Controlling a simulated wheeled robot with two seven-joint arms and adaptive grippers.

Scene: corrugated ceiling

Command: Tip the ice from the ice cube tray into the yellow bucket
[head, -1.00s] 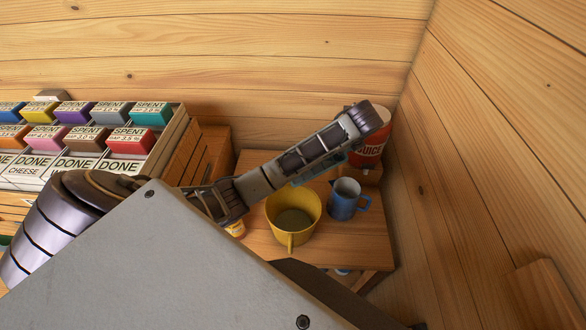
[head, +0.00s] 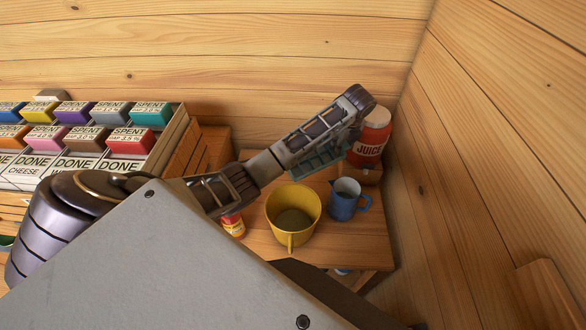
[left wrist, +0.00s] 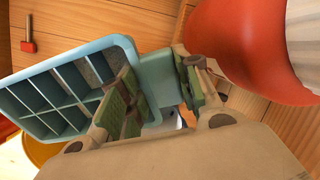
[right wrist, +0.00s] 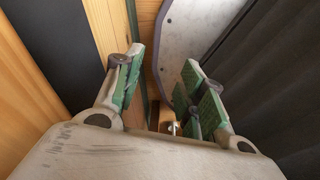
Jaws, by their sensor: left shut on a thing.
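The light blue ice cube tray (head: 318,162) is held in the air behind the yellow bucket, partly hidden by my left arm in the head view. In the left wrist view my left gripper (left wrist: 156,85) is shut on the tray's end tab, and the tray (left wrist: 118,42) looks tilted. Some cells look pale, but I cannot tell how much ice is in them. The yellow bucket (head: 293,192) stands open on the small wooden table, and its rim (left wrist: 40,152) shows below the tray in the left wrist view. My right gripper (right wrist: 163,80) is open and empty.
A blue jug (head: 344,203) stands right of the bucket. A red juice bottle (head: 369,142) stands behind, close to the tray. A small orange-labelled jar (head: 233,226) is left of the bucket. Wooden walls close in behind and right. A rack of coloured boxes (head: 130,140) is at left.

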